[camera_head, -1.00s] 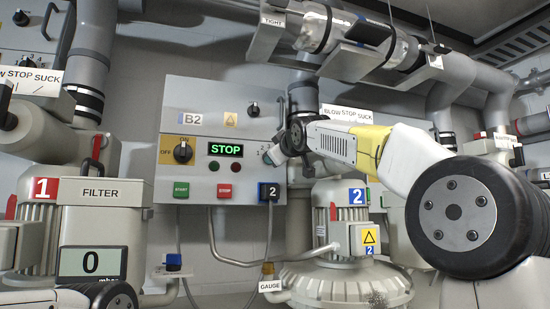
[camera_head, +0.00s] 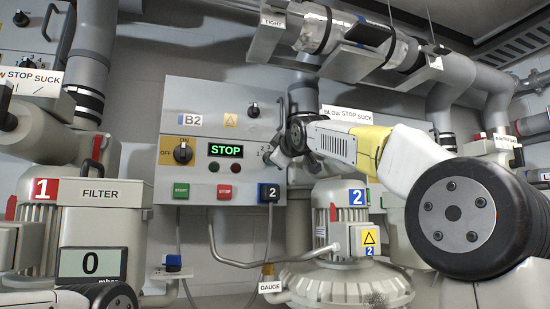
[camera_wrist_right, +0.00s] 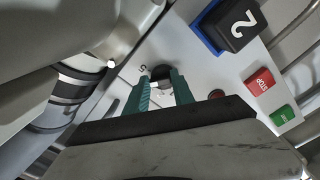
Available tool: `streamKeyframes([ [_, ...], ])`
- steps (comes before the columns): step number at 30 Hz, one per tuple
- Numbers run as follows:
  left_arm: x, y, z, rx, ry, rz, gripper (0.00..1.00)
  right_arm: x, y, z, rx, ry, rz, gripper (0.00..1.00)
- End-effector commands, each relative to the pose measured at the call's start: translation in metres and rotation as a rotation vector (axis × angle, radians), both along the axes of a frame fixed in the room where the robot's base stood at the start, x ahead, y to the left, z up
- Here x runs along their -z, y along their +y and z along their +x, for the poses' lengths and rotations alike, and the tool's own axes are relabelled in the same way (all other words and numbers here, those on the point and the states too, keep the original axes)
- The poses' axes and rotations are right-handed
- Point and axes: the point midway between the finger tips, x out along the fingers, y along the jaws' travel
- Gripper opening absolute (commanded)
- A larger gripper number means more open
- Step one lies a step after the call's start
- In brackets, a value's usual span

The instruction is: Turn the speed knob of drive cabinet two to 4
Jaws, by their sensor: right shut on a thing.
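The grey drive cabinet labelled B2 (camera_head: 215,88) stands on the wall in the head view, with a green STOP display (camera_head: 225,150). A plug marked 2 (camera_head: 269,192) sits at its lower right and also shows in the wrist view (camera_wrist_right: 240,24). My right gripper (camera_head: 277,155) is at the cabinet's right edge, over the numbered dial. In the right wrist view, its teal fingers (camera_wrist_right: 162,84) are shut on the dark speed knob (camera_wrist_right: 162,72). A 5 shows beside the knob; the pointer is hidden. My left gripper is not in view.
An OFF/ON rotary switch (camera_head: 183,152), a green START button (camera_head: 181,190) and a red STOP button (camera_head: 224,192) are left of the gripper. Blower 2 (camera_head: 345,275) stands below my right arm. The filter box (camera_head: 100,220) is at the left.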

Motion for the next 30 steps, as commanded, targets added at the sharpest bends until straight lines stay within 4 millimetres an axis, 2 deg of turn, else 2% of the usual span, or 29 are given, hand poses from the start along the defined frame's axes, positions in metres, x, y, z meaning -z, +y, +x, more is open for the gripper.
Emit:
streamKeyframes([
  [1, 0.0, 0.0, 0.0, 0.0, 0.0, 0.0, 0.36, 0.001, 0.0, 0.0, 0.0, 0.002, -0.001, 0.33],
  [4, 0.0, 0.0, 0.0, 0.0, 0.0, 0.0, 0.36, 0.001, 0.0, 0.0, 0.0, 0.002, -0.001, 0.51],
  [15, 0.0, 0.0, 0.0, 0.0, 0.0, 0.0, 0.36, 0.0, -0.001, -0.004, 0.0, 0.0, 0.0, 0.51],
  [27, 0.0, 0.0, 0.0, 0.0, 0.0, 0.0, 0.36, 0.0, -0.019, -0.061, 0.0, 0.0, -0.001, 0.51],
  [30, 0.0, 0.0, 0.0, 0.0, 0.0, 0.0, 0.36, 0.0, -0.022, -0.07, -0.001, 0.001, 0.001, 0.51],
])
